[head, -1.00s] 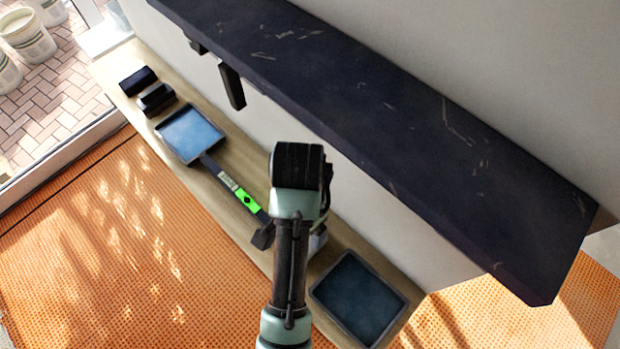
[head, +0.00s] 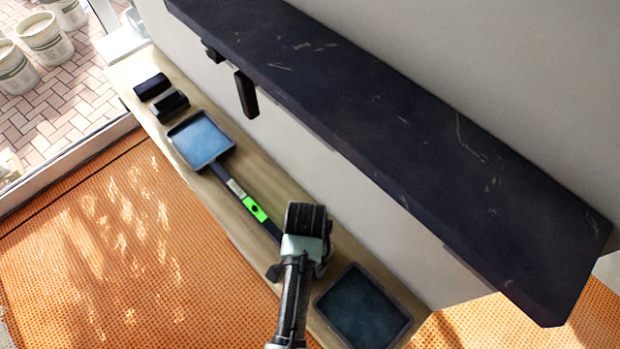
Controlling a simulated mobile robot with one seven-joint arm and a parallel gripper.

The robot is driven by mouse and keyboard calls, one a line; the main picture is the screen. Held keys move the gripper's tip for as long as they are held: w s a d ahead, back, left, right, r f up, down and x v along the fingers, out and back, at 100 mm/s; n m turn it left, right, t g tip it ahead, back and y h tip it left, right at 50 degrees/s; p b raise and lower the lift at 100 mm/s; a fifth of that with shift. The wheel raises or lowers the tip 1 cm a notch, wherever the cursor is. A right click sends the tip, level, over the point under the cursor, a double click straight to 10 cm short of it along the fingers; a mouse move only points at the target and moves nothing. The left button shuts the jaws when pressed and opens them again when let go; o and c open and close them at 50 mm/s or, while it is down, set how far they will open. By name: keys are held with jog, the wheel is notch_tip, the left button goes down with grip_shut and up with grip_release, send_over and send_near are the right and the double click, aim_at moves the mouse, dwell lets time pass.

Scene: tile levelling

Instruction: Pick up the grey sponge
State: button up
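I cannot make out a clearly grey sponge in the head view. Two dark blocks, a farther block (head: 152,86) and a nearer block (head: 171,106), lie side by side at the far left end of the wooden board; I cannot tell whether either is the sponge. My arm reaches up from the bottom over the near part of the board, well away from these blocks. The gripper's fingers cannot be made out: my arm covers that area, and a small dark piece shows at its left side.
The wooden board (head: 262,165) carries a blue-grey tray (head: 201,141), a dark bar with a green label (head: 255,210) partly behind my arm, and a near tray (head: 362,306). A long dark slab (head: 400,130) overhangs it on the right. Orange matting (head: 110,250) lies clear at left.

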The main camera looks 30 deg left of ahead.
jog(key=shift+c, duration=0.3)
jog(key=c, duration=1.1)
jog(key=shift+o, duration=0.2)
notch_tip(320, 180, up, 10)
jog(key=shift+f+b, duration=0.1)
jog(key=shift+b, duration=0.75)
